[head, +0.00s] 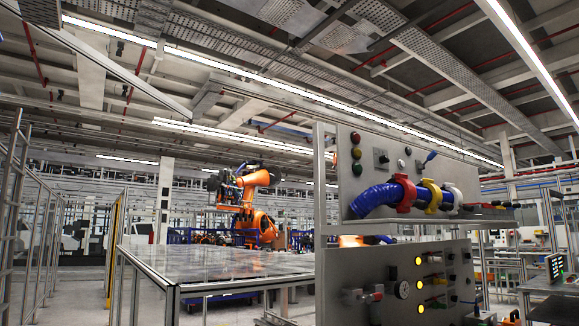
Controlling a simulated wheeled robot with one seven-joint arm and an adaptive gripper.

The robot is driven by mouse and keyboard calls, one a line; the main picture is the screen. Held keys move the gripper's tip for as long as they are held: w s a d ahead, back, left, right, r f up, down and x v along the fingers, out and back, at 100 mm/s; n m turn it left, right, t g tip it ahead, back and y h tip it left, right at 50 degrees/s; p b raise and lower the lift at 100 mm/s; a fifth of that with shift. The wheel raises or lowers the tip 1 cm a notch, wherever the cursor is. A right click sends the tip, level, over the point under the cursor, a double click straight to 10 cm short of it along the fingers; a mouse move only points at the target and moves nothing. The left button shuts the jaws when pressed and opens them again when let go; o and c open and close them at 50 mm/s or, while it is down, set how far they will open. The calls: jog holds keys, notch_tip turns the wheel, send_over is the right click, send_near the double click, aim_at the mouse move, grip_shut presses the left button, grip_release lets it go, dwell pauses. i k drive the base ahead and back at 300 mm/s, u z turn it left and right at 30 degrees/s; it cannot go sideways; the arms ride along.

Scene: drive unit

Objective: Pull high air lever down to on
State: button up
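The drive unit is a grey panel stand. Its upper panel (375,165) carries a small blue lever (430,157) near the top, tilted up to the right. A red handle (483,207) sticks out at the upper panel's lower right. The lower panel (345,270) has small handles beside lit yellow lamps (419,261) and a red-tipped handle (372,294) at its left. I see no readable label, so I cannot tell which one is the high air lever. My gripper is not in view.
A thick blue hose (376,198) with red, yellow and white collars juts from the upper panel. A metal-topped table (215,263) stands left of the unit, with an orange robot arm (257,215) behind it. A workbench with a screen (556,266) is at right. Floor shows at left.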

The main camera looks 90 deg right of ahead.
aim_at(433, 154)
jog(key=z, duration=3.7)
jog(key=i, duration=1.05)
